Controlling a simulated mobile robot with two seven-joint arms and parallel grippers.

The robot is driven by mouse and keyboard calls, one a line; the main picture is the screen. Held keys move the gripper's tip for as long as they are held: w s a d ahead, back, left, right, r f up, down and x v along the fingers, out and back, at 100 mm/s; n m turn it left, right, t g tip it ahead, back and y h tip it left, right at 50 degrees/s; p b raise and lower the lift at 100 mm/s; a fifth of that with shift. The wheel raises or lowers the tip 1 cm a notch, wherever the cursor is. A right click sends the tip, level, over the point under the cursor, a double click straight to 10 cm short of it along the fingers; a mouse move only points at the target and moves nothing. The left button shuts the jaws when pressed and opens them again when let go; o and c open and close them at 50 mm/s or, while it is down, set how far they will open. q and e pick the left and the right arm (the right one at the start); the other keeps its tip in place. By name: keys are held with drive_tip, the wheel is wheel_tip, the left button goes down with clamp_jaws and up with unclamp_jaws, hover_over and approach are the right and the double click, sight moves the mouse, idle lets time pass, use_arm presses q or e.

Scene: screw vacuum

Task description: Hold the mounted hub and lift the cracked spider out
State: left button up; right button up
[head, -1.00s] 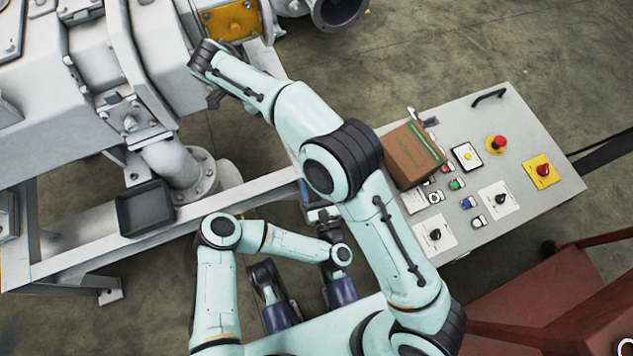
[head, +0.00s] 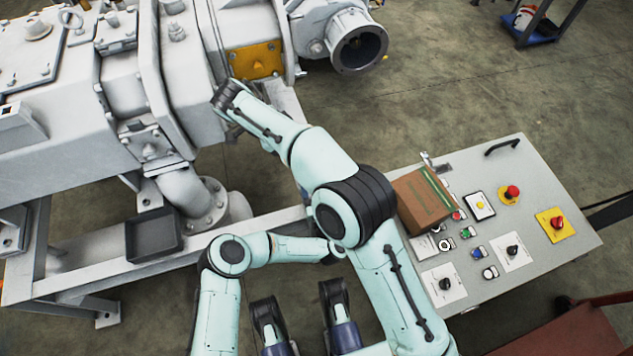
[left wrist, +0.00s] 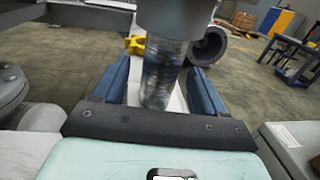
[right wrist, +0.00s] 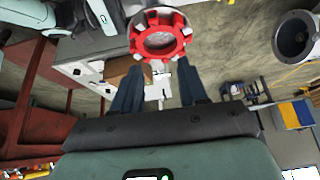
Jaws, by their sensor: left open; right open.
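In the right wrist view a red, toothed ring-shaped spider (right wrist: 160,38) sits in a grey hub (right wrist: 147,18), facing the camera. My right gripper (right wrist: 159,82) is open, its dark blue fingers apart and pointing toward the spider, nothing between them. In the left wrist view a shiny metal shaft (left wrist: 163,72) and a wider grey cylinder (left wrist: 175,18) show between the open blue fingers of my left gripper (left wrist: 160,80). Whether the fingers touch them I cannot tell. In the head view my arms hide the hub and both gripper tips.
The grey pump housing (head: 60,110) and its frame fill the left, with an empty-looking black tray (head: 152,236) on the frame. A control console (head: 540,205) with a cardboard box (head: 422,200) stands at the right. A red cart (head: 560,335) is at the lower right.

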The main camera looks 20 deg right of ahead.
use_arm(q)
drive_tip(key=shift+w, duration=0.15)
clamp_jaws()
use_arm(e)
drive_tip(key=shift+o, duration=1.2)
drive_tip(key=s+d+r+y, duration=0.3)
drive_tip(key=s+d+y, duration=0.1)
drive_tip(key=d+y, duration=0.1)
drive_tip(key=shift+d+r, duration=0.15)
drive_tip(key=shift+d, duration=0.05)
drive_tip(key=shift+y, duration=0.4)
drive_tip(key=f, duration=0.6)
drive_tip(key=shift+s+d, duration=0.1)
drive_tip(key=shift+s, duration=0.1)
drive_tip(key=shift+w+f, duration=0.2)
drive_tip(key=shift+f, duration=2.6)
